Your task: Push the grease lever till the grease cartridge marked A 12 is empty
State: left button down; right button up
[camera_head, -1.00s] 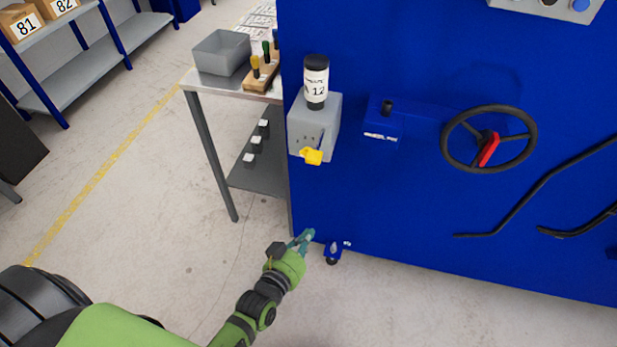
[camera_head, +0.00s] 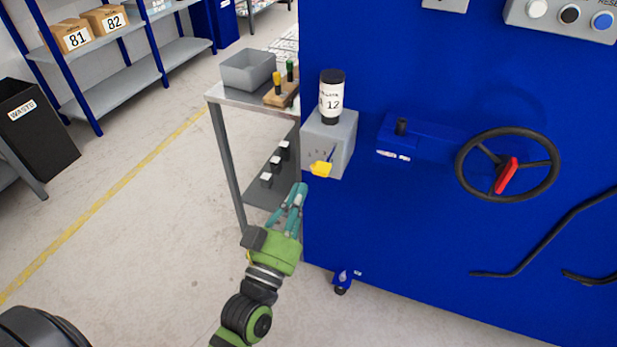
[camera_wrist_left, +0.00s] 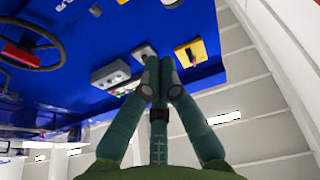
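The grease cartridge (camera_head: 332,104), white-labelled with a black top, stands upright on a grey box (camera_head: 341,150) at the left end of the blue machine. Its label shows 12; the A is hard to read now. The lever's yellow end (camera_head: 321,169) sticks out at the box's lower front. My left gripper (camera_head: 297,190) is below and slightly left of the yellow end, apart from it. Its teal fingers are drawn together, with nothing visible between them. They also show together in the left wrist view (camera_wrist_left: 160,62). My right gripper is out of view.
The blue machine (camera_head: 400,230) carries a black handwheel (camera_head: 508,163) with a red grip and bent black bars at right. A grey side table (camera_head: 235,97) with a grey bin (camera_head: 248,70) stands behind the gripper. Open floor lies left, with shelves and a waste bin beyond.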

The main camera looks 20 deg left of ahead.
pick_arm(q)
notch_tip(320, 180, up, 4)
jog(key=f+p, duration=0.1)
jog(key=p, duration=0.1)
send_over(316, 169)
jog(key=s, duration=0.1)
jog(key=shift+s+d+f, duration=0.1)
jog(key=shift+f, duration=0.9)
jog(key=shift+s+d+f, duration=0.1)
jog(key=shift+f, duration=0.9)
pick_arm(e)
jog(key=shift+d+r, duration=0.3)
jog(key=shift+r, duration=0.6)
